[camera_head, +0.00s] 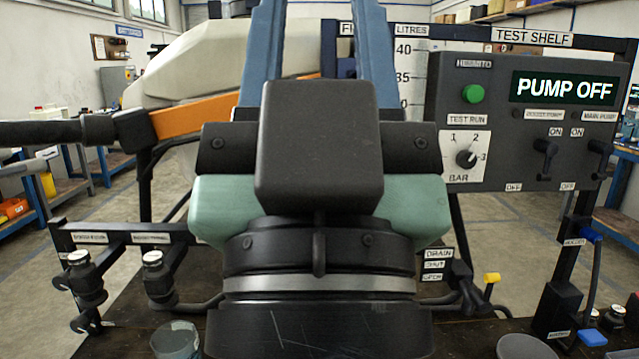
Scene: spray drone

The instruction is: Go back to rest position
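My gripper (318,12) fills the middle of the view, with a black block, teal sides and a dark wrist with a silver band below. Its two blue fingers point up and away. They stand well apart, with background and nothing held visible between them. Their tips are cut off by the top edge. Behind it stands the spray drone, with a pale tank (195,55) and an orange arm (190,118). The gripper hides much of the drone and bench. At right a grey control panel (590,125) shows "PUMP OFF". I cannot tell whether its two black pump levers are on or off.
The panel has a green button (473,94) and a bar dial (466,158). A yellow-handled tap (491,278) sits by the drain labels. Black-bodied fittings (155,275) stand on the left rail. A clear cup (175,340) stands at the bottom left. Open floor lies beyond the bench.

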